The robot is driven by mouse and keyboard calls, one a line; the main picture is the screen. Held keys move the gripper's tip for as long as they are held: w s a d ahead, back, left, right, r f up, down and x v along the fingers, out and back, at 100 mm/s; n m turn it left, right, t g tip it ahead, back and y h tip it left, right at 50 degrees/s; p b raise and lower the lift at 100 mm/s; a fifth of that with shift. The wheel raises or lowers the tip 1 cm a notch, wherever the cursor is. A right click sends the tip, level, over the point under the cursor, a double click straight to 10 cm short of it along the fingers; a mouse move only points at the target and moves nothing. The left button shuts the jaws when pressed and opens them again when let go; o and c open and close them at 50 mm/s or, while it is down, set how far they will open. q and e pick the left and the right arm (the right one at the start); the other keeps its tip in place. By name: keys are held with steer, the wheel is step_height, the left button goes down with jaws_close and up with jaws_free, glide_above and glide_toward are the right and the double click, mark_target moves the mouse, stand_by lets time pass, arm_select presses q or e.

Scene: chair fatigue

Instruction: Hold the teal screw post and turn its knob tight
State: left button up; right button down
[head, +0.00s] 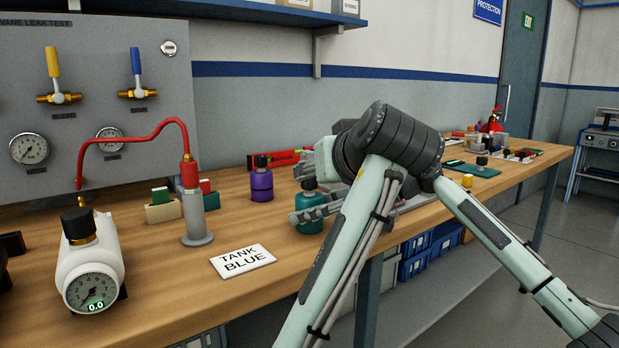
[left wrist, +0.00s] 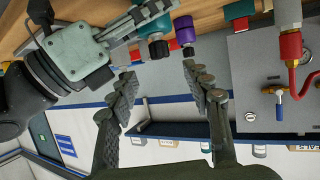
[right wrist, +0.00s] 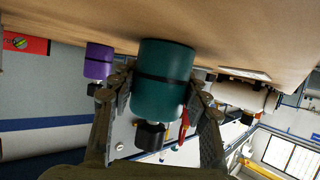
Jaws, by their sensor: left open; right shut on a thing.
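The teal screw post (head: 311,222) stands upright on the workbench, with a dark knob (head: 309,184) on top. My right gripper (head: 302,193) is shut on the post's body. The right wrist view shows its fingers on both sides of the teal body (right wrist: 165,70), with the black knob (right wrist: 150,136) clear of them. My left gripper (left wrist: 158,74) is out of the head view. In the left wrist view it is open and empty, pointing toward the post (left wrist: 146,24) and its knob (left wrist: 158,50), which lie just beyond the fingertips, apart from them.
A purple post (head: 261,184) stands beside the teal one. The valve panel (head: 95,90) rises behind. Bare bench lies in front.

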mark_target(309, 185)
arm_select(q)
steer(key=x, duration=0.9)
steer(key=shift+w+f, duration=0.1)
steer(key=shift+c, duration=0.4)
jaws_close()
steer(key=shift+m+h, duration=0.3)
steer(key=shift+h, duration=0.1)
steer(key=m+h, duration=0.4)
steer(key=shift+a+f+h, duration=0.1)
steer(key=shift+h, duration=0.2)
steer(key=shift+m+g+h, duration=0.9)
steer(key=shift+m+h, duration=1.4)
steer(key=shift+h, duration=0.3)
